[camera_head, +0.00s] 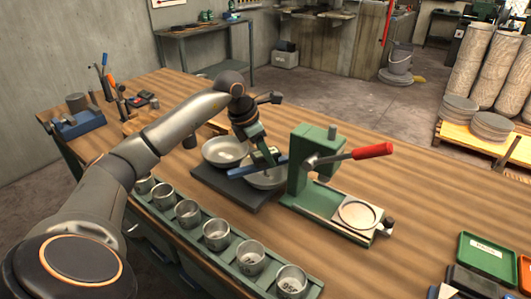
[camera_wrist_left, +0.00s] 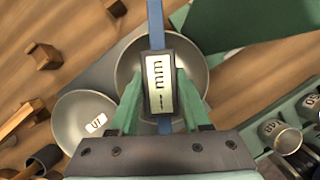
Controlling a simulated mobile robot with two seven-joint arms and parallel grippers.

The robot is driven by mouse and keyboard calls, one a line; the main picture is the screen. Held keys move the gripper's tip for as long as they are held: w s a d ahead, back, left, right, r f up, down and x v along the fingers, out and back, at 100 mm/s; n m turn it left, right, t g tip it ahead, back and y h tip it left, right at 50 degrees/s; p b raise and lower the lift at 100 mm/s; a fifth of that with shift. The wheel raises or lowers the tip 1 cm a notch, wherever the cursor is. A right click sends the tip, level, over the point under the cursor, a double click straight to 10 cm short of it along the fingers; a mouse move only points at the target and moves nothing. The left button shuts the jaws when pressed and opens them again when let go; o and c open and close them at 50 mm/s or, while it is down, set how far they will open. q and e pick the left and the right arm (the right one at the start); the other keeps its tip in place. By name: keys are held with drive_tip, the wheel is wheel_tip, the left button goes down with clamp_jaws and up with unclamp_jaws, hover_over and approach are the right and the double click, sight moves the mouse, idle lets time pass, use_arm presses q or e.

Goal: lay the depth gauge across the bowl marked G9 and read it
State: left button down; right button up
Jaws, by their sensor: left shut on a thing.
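The depth gauge (camera_head: 258,168), a blue bar with a small display housing (camera_wrist_left: 161,84), is held in my left gripper (camera_head: 263,154). In the left wrist view its fingers (camera_wrist_left: 160,95) are shut on the housing from both sides. The bar lies over the right-hand metal bowl (camera_head: 268,182), also seen below it in the wrist view (camera_wrist_left: 198,62). I cannot tell whether it touches the rim. That bowl's mark is hidden. A second bowl (camera_head: 225,150) stands beside it; its white label (camera_wrist_left: 96,124) is not clearly legible. The display digits are sideways and too small to read surely. My right gripper is out of view.
Both bowls stand on a dark slab (camera_head: 228,190). A green press (camera_head: 310,165) with a red handle stands close on the right. A green rack (camera_head: 230,258) with several metal cups runs along the front edge. Wooden blocks (camera_wrist_left: 42,56) lie nearby.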

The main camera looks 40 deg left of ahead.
use_arm(q)
drive_tip(key=shift+c, duration=1.4)
unclamp_jaws()
drive_tip(key=shift+r, duration=0.1)
drive_tip(key=v, duration=1.2)
drive_tip(key=shift+s+r, duration=0.15)
drive_tip(key=shift+r, duration=0.05)
